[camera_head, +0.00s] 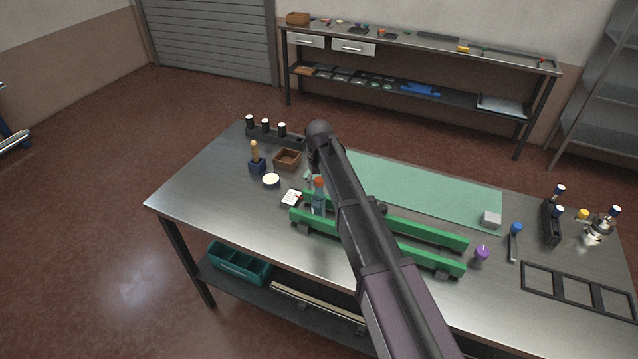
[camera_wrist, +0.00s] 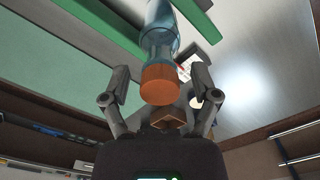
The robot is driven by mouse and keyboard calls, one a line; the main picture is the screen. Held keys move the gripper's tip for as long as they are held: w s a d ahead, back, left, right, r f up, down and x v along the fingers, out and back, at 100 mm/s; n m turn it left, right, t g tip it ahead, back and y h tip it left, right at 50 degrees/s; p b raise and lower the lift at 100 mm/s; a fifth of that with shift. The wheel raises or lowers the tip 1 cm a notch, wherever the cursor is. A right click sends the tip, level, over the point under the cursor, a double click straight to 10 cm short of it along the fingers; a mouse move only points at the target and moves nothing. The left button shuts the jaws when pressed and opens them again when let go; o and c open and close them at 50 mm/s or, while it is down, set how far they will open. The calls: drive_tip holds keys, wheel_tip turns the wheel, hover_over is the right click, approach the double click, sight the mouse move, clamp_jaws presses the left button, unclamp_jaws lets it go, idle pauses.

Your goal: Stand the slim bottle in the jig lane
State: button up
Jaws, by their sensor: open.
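The slim bottle (camera_head: 318,203) has a bluish clear body and an orange cap. It looks upright at the left end of the jig lane, between the two green rails (camera_head: 425,259). In the wrist view the bottle (camera_wrist: 160,42) also shows between the rails (camera_wrist: 108,27), its cap towards me; its base is out of that view. My gripper (camera_wrist: 158,78) is open, with one finger on each side of the cap and visible gaps. In the head view my arm hides most of the gripper and the middle of the lane.
A white card (camera_head: 291,198), a round white-topped dish (camera_head: 271,181) and a brown tray (camera_head: 287,159) lie left of the lane. A purple-topped item (camera_head: 481,253) stands off its right end. A green mat (camera_head: 430,188) lies behind. The table's front left is bare.

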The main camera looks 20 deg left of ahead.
drive_tip(key=shift+r+p, duration=5)
drive_tip(key=shift+r, duration=0.3)
drive_tip(key=s+d+m, duration=0.2)
drive_tip(key=d, duration=1)
drive_tip(key=s+d+m, duration=0.2)
drive_tip(key=s+d, duration=0.1)
drive_tip(key=d, duration=0.9)
drive_tip(key=s+d+m, duration=0.2)
drive_tip(key=s+d, duration=0.4)
drive_tip(key=d, duration=0.3)
drive_tip(key=s+d+m, duration=0.2)
drive_tip(key=s+d, duration=0.4)
drive_tip(key=d, duration=0.4)
drive_tip(key=shift+d, duration=0.2)
drive_tip(key=shift+w, duration=0.1)
